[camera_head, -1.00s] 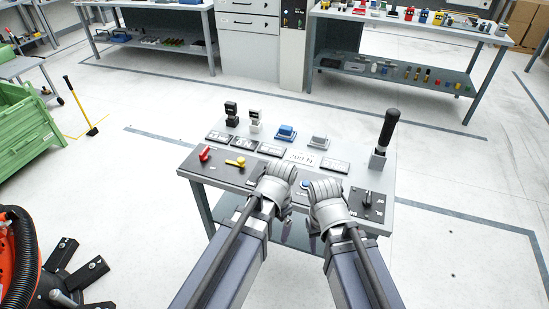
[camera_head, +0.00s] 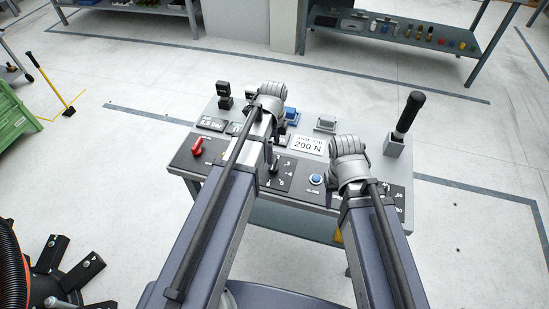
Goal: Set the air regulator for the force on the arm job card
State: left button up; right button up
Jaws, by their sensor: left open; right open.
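A white job card (camera_head: 308,145) reading "200 N" lies on the bench panel between my grippers. I cannot tell which control is the air regulator. A red handle (camera_head: 197,145) is at the left and a black selector (camera_head: 274,168) in the middle. My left gripper (camera_head: 270,92) is open above the back of the bench. My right gripper (camera_head: 348,150) is open above the panel's right part. Their fingertips are hidden.
A blue button (camera_head: 316,179) sits on the front panel. A black lever (camera_head: 409,113) stands on a grey block at the right. A black device (camera_head: 224,92), a blue block (camera_head: 291,116) and a grey block (camera_head: 326,122) stand at the back.

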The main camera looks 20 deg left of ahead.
aim_at(274, 163)
pick_arm(q)
jog(key=shift+f+b, duration=3.85)
jog(key=shift+f, duration=0.1)
jog(key=c, duration=1.2)
